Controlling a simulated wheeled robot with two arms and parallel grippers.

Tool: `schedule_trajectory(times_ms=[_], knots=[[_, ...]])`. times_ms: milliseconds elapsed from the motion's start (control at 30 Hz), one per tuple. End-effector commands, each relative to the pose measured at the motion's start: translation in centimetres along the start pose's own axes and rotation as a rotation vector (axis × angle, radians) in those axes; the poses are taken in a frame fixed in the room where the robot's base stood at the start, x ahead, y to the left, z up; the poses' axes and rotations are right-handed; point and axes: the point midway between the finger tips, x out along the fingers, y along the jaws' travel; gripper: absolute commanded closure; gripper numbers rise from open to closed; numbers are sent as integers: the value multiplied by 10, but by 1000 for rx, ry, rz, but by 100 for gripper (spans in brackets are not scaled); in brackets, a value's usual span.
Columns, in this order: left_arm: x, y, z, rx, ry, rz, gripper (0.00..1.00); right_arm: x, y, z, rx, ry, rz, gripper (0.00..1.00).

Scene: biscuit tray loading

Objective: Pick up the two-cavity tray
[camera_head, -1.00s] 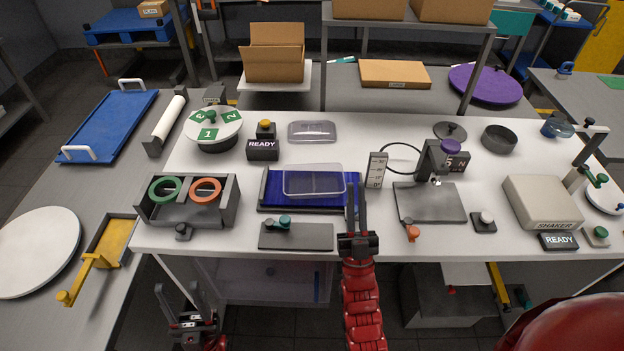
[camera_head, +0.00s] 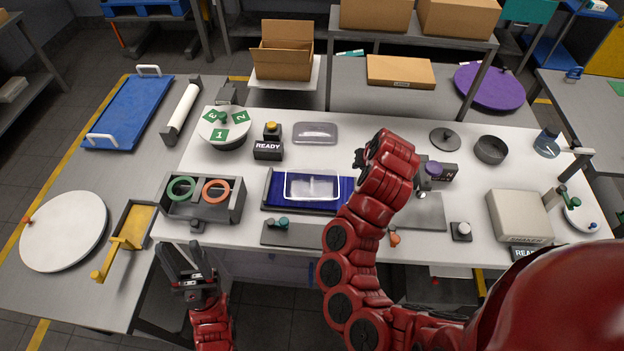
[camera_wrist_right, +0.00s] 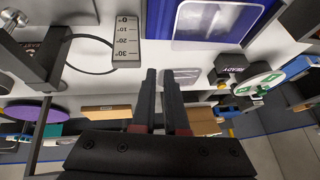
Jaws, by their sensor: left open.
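The clear two-cavity tray (camera_head: 311,187) lies on a blue pad (camera_head: 268,196) in the middle of the white bench. Part of it also shows at the top of the right wrist view (camera_wrist_right: 218,20). My right gripper (camera_wrist_right: 160,74) has its two fingers a narrow gap apart, with nothing between them. In the head view my red right forearm hides most of this gripper, to the right of the tray. My left gripper (camera_head: 181,250) is open and empty, low at the bench's front edge, left of the tray and apart from it.
A clear lid (camera_head: 315,133) lies behind the tray. A grey holder with green and orange rings (camera_head: 216,190) stands left of it. A READY block (camera_head: 268,151) and a numbered turntable (camera_head: 223,124) are behind left. A scale marker (camera_wrist_right: 126,42) shows in the wrist view.

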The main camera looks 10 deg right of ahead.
Motion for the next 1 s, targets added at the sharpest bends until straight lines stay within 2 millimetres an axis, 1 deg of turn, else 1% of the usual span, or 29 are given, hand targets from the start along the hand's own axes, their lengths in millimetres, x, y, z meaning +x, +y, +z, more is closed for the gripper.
schedule_trajectory(times_ms=[33, 100, 167, 267, 433, 467, 500, 800, 900, 1000], knots=[[8, 0, -1, 0, 0, 0, 50, -11, -5, 3, 10, -43, -28, 89], [10, 0, -2, 0, 0, 0, 50, -18, -11, 12, 18, -94, -59, 89], [10, 0, -2, 0, 0, 0, 50, -20, -14, 16, 20, -117, -74, 89], [7, 0, -1, 0, 0, 0, 50, -15, -15, 21, 20, -133, -81, 89], [-1, 0, 0, 0, 0, 0, 50, 8, -16, 26, 19, -137, -78, 89], [-16, 1, 3, 0, 0, 0, 50, 22, -16, 29, 18, -134, -79, 89], [-25, 1, 4, 0, 0, 0, 50, 32, -16, 31, 17, -134, -77, 89], [-78, 4, 13, 0, 0, 0, 50, 85, -21, 36, 19, -130, -80, 89], [-90, 4, 15, 0, 0, 0, 50, 95, -23, 37, 19, -131, -81, 89], [-95, 5, 16, 0, 0, 0, 50, 100, -24, 36, 20, -130, -81, 89]])
